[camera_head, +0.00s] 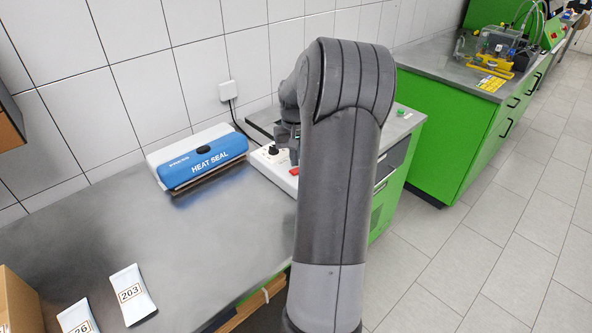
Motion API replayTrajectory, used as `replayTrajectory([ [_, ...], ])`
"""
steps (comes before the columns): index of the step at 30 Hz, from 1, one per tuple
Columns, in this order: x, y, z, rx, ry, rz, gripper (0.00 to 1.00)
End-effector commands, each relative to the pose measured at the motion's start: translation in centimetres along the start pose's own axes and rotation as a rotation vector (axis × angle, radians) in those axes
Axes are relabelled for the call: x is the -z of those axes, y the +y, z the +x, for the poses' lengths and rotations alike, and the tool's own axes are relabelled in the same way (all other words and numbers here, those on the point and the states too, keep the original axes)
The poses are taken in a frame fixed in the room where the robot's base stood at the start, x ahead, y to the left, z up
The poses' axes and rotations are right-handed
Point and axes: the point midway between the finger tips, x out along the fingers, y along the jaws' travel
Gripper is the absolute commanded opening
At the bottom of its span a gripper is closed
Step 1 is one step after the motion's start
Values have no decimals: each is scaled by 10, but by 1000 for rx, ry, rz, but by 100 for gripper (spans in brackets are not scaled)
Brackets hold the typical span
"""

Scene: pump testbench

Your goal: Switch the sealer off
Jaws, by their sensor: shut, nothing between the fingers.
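The sealer is a blue and white box marked HEAT SEAL (205,160) on the grey bench against the tiled wall. A white panel (262,162) with a black knob (273,150) and a red switch (294,171) adjoins its right side. My gripper (291,160) is shut, with nothing held, over the panel near the red switch. My arm hides the panel's right part and most of the gripper. I cannot tell whether the fingertips touch the switch, or its position.
A black cable runs from a white wall socket (228,91) down behind the sealer. White pouches, one marked 203 (131,294), lie at the bench's front left beside a cardboard box (18,303). The bench's middle is clear. A green cabinet (440,135) stands farther right.

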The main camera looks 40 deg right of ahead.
Motion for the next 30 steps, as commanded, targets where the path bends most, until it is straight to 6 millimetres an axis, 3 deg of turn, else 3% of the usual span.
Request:
replayTrajectory([
  [30,0,0,16,0,-1,0,0],
])
